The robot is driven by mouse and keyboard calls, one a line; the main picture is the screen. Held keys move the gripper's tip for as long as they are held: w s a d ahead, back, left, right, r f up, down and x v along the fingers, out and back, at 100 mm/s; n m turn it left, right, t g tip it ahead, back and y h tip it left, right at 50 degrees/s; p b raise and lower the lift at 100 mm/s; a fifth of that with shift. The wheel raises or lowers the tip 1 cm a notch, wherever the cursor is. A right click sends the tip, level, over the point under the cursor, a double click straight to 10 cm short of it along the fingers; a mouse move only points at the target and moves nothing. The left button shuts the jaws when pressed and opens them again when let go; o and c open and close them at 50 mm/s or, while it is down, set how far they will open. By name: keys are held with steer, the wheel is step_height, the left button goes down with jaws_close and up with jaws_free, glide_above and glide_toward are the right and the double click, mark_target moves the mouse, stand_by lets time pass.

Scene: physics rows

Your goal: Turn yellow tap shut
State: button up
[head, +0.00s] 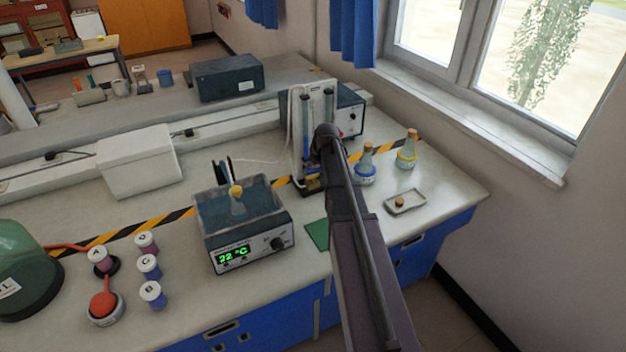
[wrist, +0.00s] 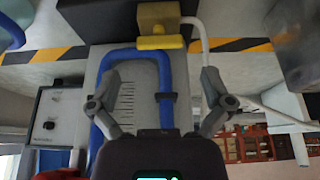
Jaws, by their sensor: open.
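The yellow tap (wrist: 160,43) shows in the wrist view as a short bar lying crosswise on a brass-coloured block (wrist: 158,16). A blue tube (wrist: 104,75) loops beside it over a pale panel with scale marks (wrist: 127,105), and a white tube (wrist: 201,40) leaves the block on the right. My gripper (wrist: 160,76) is open, with its fingers spread to either side of the panel and the tap just beyond the fingertips, apart from them. In the head view my arm covers part of the upright tube stand (head: 303,125); my gripper is hidden there.
Two stoppered flasks, one blue-ringed (head: 366,166) and one yellow-ringed (head: 407,152), and a small tray (head: 405,202) stand right. A grey box (head: 349,111) is close behind. A green mat (head: 317,235) lies in front.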

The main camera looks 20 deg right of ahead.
mark_target(313, 175)
steer(key=shift+b+x, duration=1.8)
steer(key=shift+x, duration=0.45)
steer(key=c, duration=1)
